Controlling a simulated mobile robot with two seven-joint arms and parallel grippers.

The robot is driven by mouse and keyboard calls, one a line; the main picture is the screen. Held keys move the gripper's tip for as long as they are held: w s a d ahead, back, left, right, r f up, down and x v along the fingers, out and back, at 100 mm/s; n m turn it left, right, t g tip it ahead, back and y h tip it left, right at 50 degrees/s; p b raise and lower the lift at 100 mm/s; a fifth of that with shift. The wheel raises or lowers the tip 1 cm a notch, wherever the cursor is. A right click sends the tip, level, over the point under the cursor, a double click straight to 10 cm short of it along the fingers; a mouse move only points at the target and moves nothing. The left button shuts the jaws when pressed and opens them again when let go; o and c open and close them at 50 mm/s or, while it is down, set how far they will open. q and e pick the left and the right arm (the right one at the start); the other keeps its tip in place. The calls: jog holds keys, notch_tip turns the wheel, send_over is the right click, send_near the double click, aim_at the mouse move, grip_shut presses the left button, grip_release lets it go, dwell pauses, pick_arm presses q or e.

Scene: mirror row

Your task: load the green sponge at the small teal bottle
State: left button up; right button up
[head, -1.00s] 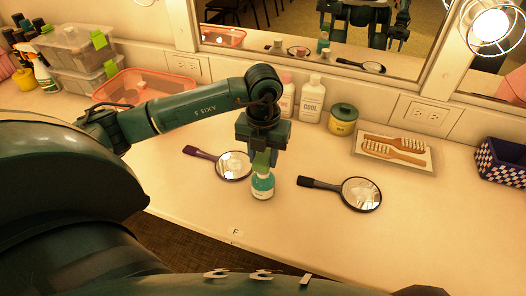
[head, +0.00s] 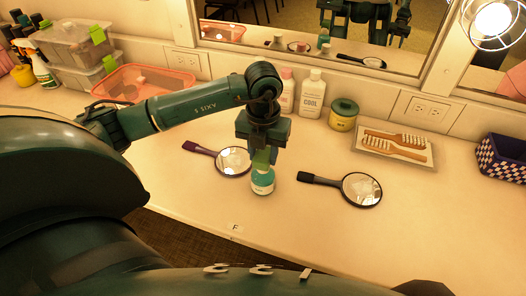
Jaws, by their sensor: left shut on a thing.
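The small teal bottle (head: 262,183) stands upright on the counter between two hand mirrors. My left gripper (head: 262,150) points straight down above it and is shut on the green sponge (head: 262,159). The sponge is at the bottle's top and hides its neck. It looks to be touching there, but I cannot tell how firmly. My right gripper is not in view.
A purple-handled mirror (head: 233,161) lies close left of the bottle and a black-handled mirror (head: 361,189) lies right. Behind stand white bottles (head: 312,95), a yellow jar (head: 343,116) and a brush tray (head: 430,157). The front counter is clear.

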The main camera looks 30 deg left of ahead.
aim_at(263, 154)
pick_arm(q)
jog(key=shift+f, duration=0.3)
dwell(0.5)
jog(key=shift+f+b, duration=0.15)
jog(key=shift+b, duration=0.2)
dwell(0.5)
jog(key=shift+r+p, duration=0.4)
jog(key=shift+r, duration=0.15)
jog(key=shift+r+p, duration=2.05)
jog(key=shift+r, duration=1)
